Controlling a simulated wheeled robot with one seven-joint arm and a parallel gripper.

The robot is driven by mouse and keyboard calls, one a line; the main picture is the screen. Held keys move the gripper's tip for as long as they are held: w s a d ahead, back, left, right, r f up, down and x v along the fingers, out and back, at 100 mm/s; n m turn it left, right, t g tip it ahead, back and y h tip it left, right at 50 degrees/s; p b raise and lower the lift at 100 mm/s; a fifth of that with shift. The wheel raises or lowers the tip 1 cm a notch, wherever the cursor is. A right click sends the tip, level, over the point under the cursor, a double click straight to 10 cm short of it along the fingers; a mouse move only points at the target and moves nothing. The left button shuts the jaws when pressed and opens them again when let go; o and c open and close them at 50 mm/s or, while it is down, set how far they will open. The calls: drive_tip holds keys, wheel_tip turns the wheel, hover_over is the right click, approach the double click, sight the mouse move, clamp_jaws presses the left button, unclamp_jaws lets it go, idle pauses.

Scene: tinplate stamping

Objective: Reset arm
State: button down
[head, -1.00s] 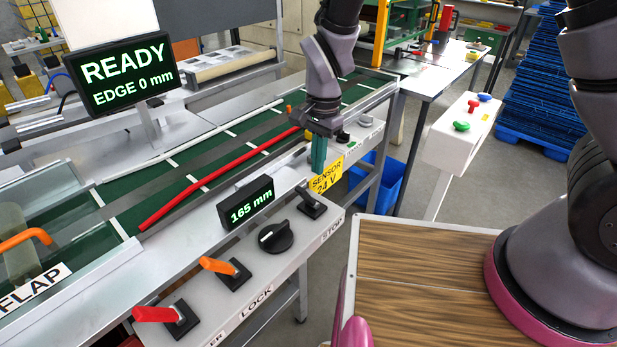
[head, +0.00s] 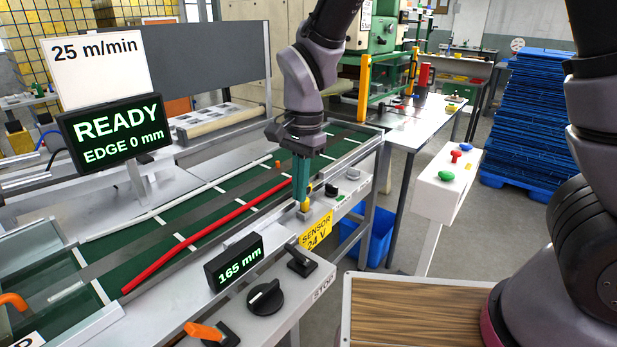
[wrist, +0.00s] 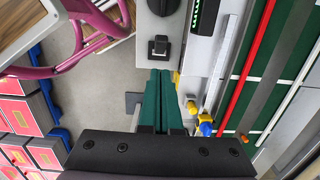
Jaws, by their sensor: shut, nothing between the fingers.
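My gripper (head: 301,205) shows in the head view with teal fingers pointing down, above the front edge of the conveyor frame near the yellow SENSOR 24 V label (head: 316,230). The fingers are together with nothing between them. In the wrist view, my gripper (wrist: 160,75) also shows its teal fingers side by side, next to a black switch (wrist: 160,46) on the control panel. A yellow and blue sensor piece (wrist: 205,126) is to the right of the fingers there.
The green conveyor (head: 160,250) carries a red rod (head: 200,238). A panel with a black knob (head: 265,297) and a 165 mm display (head: 236,264) runs along its front. A white button box (head: 447,184) stands to the right, with blue pallets (head: 535,110) behind.

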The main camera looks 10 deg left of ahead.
drive_tip(key=w+d+r+t+y, duration=0.2)
drive_tip(key=w+d+r, duration=0.2)
drive_tip(key=d+r, duration=0.5)
drive_tip(key=w+d+r+t+y, duration=0.1)
drive_tip(key=w+d+r, duration=0.3)
drive_tip(key=d+r, duration=0.5)
drive_tip(key=s+d+r+n+t, duration=0.1)
drive_tip(key=s+d+r+t, duration=0.1)
drive_tip(key=d, duration=0.6)
drive_tip(key=s+d+r+n+t+h, duration=0.1)
drive_tip(key=s+d+r+t, duration=0.2)
drive_tip(key=s+d+r, duration=0.2)
drive_tip(key=d, duration=0.3)
drive_tip(key=shift+d+h, duration=0.2)
drive_tip(key=shift+h, duration=0.1)
drive_tip(key=shift+a, duration=0.15)
